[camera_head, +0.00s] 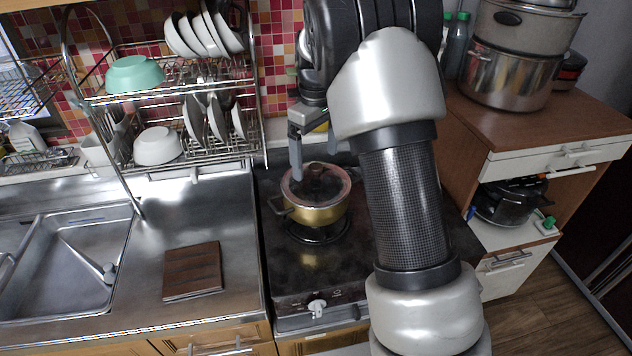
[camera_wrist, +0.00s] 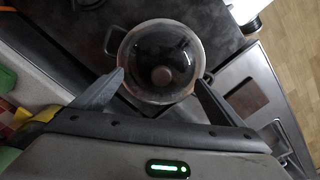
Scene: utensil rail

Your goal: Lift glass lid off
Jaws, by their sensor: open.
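The glass lid (camera_head: 316,183) sits on a gold-coloured pot (camera_head: 318,214) on the stove. In the wrist view the round lid (camera_wrist: 145,52) shows a knob (camera_wrist: 162,76) at its centre, on the pot with its side handles (camera_wrist: 112,40). My gripper (camera_head: 297,160) is above and slightly left of the pot in the head view, partly hidden by my arm. In the wrist view my gripper (camera_wrist: 158,80) is open, its fingers apart on either side of the near part of the lid. Nothing is between the fingertips that I can see held.
A black stove top (camera_head: 300,270) surrounds the pot. A brown wooden board (camera_head: 192,271) lies on the steel counter at left, beside the sink (camera_head: 75,262). A dish rack (camera_head: 170,90) stands behind it. Large steel pots (camera_head: 510,75) stand on the wooden cabinet at right.

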